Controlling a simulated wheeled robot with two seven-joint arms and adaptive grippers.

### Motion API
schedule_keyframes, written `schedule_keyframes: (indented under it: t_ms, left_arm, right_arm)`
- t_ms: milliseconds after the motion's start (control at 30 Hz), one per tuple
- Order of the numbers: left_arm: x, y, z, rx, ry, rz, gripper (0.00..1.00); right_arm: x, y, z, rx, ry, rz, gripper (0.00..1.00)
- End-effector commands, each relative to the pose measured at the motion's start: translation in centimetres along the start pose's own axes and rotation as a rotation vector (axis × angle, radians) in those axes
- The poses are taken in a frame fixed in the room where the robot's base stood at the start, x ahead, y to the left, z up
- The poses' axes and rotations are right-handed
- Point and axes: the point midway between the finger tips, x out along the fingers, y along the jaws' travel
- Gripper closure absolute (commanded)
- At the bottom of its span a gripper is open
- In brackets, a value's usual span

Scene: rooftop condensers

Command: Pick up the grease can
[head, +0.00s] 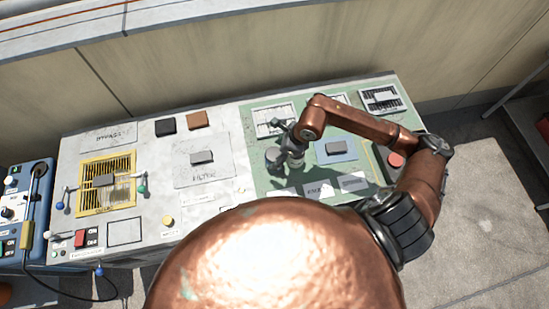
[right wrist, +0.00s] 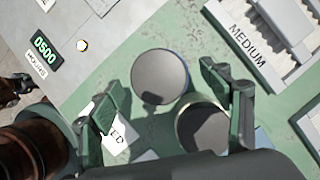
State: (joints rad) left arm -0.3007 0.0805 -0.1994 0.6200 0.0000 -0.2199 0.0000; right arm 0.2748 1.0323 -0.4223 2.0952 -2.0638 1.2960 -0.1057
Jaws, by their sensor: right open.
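Two short round cans stand side by side on the green panel; I cannot tell which is the grease can. One can (head: 274,160) has a plain dark grey top, which shows in the right wrist view (right wrist: 162,76). The other can (head: 297,162) has a pale rim around a dark top, which shows in the right wrist view (right wrist: 203,128). My right gripper (head: 286,133) is open over the cans. In the right wrist view its two fingers (right wrist: 162,88) stand apart on either side of them, holding nothing. My left gripper is not in view.
The green panel (head: 258,113) carries vent grilles, labels including MEDIUM (right wrist: 250,46), and a red button (head: 396,160). A yellow grille (head: 122,166), small levers and dark and brown blocks (head: 197,119) lie left. A wall (head: 230,70) rises behind.

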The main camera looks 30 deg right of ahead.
Motion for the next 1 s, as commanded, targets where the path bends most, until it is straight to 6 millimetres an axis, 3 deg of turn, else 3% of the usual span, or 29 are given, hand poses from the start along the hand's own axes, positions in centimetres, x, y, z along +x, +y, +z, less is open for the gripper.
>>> schedule_keyframes:
  t_ms: [167,433,1000]
  left_arm:
    - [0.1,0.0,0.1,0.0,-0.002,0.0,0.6]
    - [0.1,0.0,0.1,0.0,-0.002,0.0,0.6]
    - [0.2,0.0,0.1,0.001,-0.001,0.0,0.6]
  right_arm:
    - [2.1,0.0,-0.1,0.003,-0.001,0.0,0.29]
    - [2.3,0.0,-0.2,0.003,0.0,-0.002,0.29]
    - [2.3,0.0,-0.2,0.004,0.001,-0.002,0.68]
